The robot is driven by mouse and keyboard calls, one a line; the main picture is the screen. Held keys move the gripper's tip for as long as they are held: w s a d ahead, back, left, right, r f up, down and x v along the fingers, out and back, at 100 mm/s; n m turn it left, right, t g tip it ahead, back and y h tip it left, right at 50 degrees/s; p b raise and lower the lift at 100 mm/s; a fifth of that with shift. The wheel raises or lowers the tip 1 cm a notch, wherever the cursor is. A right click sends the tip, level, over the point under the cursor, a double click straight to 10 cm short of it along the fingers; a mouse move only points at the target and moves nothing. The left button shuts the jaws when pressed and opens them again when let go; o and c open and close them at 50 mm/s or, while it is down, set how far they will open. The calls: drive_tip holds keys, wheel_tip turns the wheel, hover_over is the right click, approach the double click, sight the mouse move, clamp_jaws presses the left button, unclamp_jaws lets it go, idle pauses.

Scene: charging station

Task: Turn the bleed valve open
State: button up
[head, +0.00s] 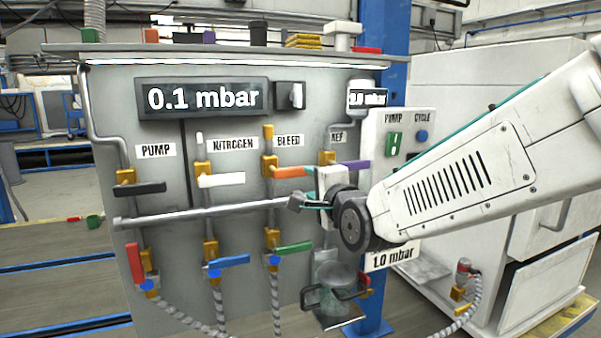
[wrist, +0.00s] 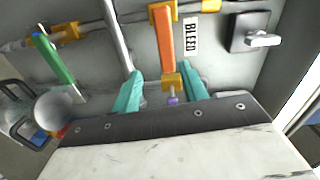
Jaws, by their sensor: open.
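The bleed valve is the brass valve with an orange lever (head: 292,172) under the BLEED label (head: 288,141). Its lever lies about level and points right, across the pipe that runs up through the valve. In the wrist view the orange lever (wrist: 164,45) runs down from its brass body to between my finger tips. My gripper (head: 313,188) is in front of the panel at the lever's free end, partly hidden by its own white body. In the wrist view my gripper (wrist: 162,72) has its teal fingers apart, one on each side of the lever's end. I cannot tell whether either touches it.
A purple lever (head: 353,167) is close on the right. A white lever (head: 221,180) is left, a green lever (head: 293,249) below. A horizontal pipe (head: 195,213) crosses underneath. A glass vessel (head: 332,288) hangs lower right. The display (head: 202,98) reads 0.1 mbar.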

sight(302, 172)
drive_tip(key=shift+m, duration=0.4)
drive_tip(key=x, duration=0.5)
drive_tip(key=r+x, duration=0.1)
drive_tip(key=x, duration=0.1)
drive_tip(key=shift+w, duration=0.4)
clamp_jaws()
